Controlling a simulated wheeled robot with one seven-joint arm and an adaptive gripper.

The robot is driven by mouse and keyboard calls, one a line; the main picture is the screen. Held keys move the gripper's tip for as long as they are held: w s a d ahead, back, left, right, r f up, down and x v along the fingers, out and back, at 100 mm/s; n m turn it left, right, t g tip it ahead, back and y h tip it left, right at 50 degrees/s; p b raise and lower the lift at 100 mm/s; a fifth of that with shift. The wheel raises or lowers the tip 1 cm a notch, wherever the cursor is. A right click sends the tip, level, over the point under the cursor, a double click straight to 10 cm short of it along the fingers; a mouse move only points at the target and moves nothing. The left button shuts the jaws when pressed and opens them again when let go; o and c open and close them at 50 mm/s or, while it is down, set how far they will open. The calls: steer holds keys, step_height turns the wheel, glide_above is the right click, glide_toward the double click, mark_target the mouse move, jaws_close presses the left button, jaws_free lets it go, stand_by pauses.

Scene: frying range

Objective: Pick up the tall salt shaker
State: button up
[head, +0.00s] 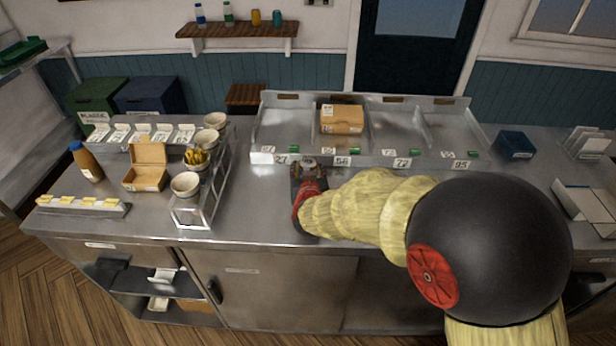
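I cannot make out a tall salt shaker in the head view; it may be hidden behind my arm or gripper. My gripper (309,164) is over the steel counter (255,205), just in front of the divided steel tray. Its fingers point away from the camera and look small and dark. I cannot tell whether they are open or shut, or whether anything is between them. My arm covers the counter to the right of the gripper.
A divided steel tray (365,99) with numbered tags holds a brown carton (341,119). On the left are a wire rack (207,209) with cups, an open carton (146,178) and a brown sauce bottle (87,163). A dark blue box (515,145) stands right.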

steer(key=c, duration=1)
steer(key=shift+r, duration=0.1)
jaws_close()
